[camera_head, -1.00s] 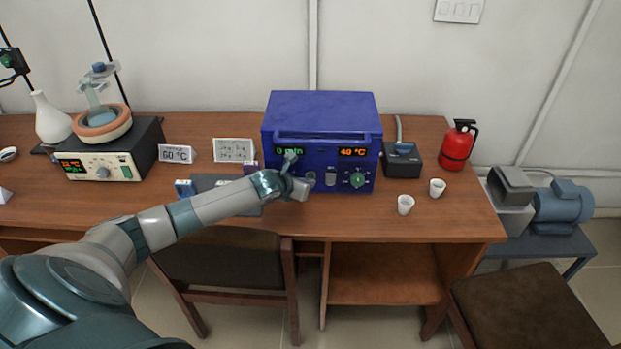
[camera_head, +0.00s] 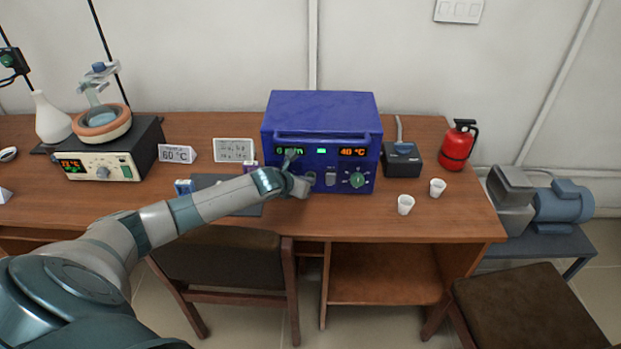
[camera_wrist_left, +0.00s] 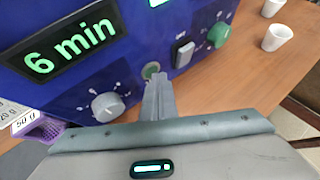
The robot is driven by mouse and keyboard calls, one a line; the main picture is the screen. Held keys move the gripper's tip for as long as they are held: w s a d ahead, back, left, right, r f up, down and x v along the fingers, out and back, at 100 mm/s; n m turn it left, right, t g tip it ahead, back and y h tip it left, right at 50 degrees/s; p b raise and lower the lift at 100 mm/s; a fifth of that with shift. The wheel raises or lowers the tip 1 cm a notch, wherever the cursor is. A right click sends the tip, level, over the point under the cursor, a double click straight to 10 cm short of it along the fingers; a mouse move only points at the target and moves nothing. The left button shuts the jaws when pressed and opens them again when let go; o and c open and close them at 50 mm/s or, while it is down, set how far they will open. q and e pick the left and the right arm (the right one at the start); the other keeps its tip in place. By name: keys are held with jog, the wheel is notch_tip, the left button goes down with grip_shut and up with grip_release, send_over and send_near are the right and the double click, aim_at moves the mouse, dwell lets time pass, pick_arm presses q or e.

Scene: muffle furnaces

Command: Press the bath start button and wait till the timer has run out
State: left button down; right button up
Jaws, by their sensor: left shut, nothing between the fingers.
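The blue bath (camera_head: 322,112) stands on the wooden table. Its left green display reads "6 min" in the left wrist view (camera_wrist_left: 70,47); my arm partly covers it in the head view. Its right display (camera_head: 353,152) reads 40 °C. A small green lamp (camera_head: 321,151) is lit between them. My left gripper (camera_head: 309,181) is shut and empty, its fingertips at the round button (camera_wrist_left: 151,70) on the front panel. Whether they touch it is hard to tell. A white knob (camera_wrist_left: 107,106) is left of the button; a rocker switch (camera_head: 331,178) and green knob (camera_head: 357,180) are right of it.
Two white cups (camera_head: 405,204) stand right of the bath's front. A black device (camera_head: 402,160) and a red extinguisher (camera_head: 457,146) are further right. A heating unit with a flask (camera_head: 100,163) stands at left. A chair (camera_head: 225,258) is below my arm.

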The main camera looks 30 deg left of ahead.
pick_arm(q)
jog(key=shift+s+r, duration=0.1)
jog(key=shift+s+d+p, duration=0.45)
jog(key=shift+s+p, duration=0.2)
jog(key=shift+p, duration=0.05)
jog(key=shift+s, duration=0.1)
jog(key=shift+s+d+p, duration=0.35)
jog(key=shift+s+p, duration=0.1)
jog(key=shift+p, duration=0.1)
jog(key=shift+s+d+p, duration=0.5)
jog(key=shift+s+p, duration=0.05)
jog(key=shift+s, duration=0.25)
jog(key=shift+s+d+p, duration=0.5)
jog(key=shift+s, duration=0.3)
